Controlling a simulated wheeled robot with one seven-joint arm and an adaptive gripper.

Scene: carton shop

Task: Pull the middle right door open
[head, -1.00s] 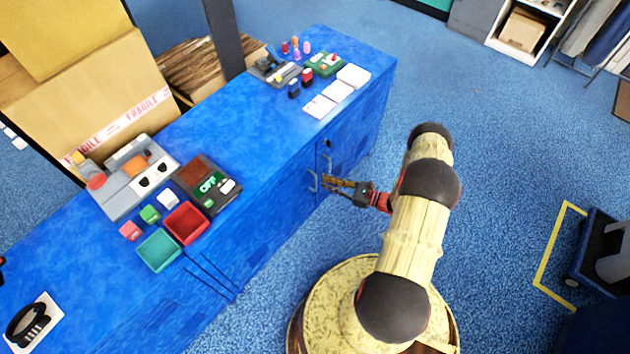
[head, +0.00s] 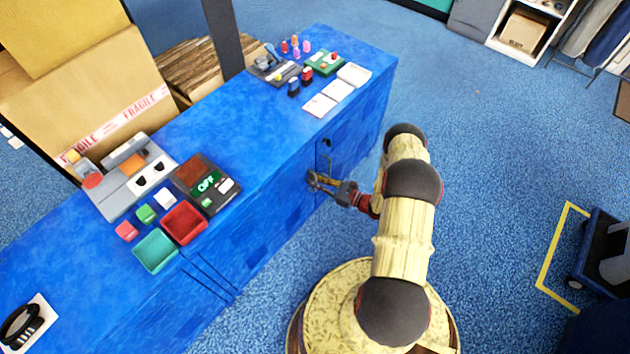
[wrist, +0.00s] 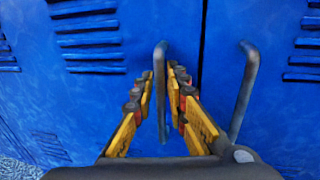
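The blue counter's front has two door panels in the wrist view, a left door (wrist: 105,95) and a right door (wrist: 285,110), split by a dark vertical seam. Each has an upright grey bar handle near the seam. My gripper (wrist: 162,75) has its yellow fingers on both sides of the left handle (wrist: 161,110), closed in close against it. The right handle (wrist: 245,90) stands free, right of my fingers. In the head view, my gripper (head: 316,180) is at the counter front. Both doors look flush and shut.
The blue counter top (head: 265,135) carries trays, small blocks, devices and papers. Large cartons (head: 85,85) stand behind it. Blue floor right of my arm is open, up to a dark cart (head: 598,255) inside yellow floor tape.

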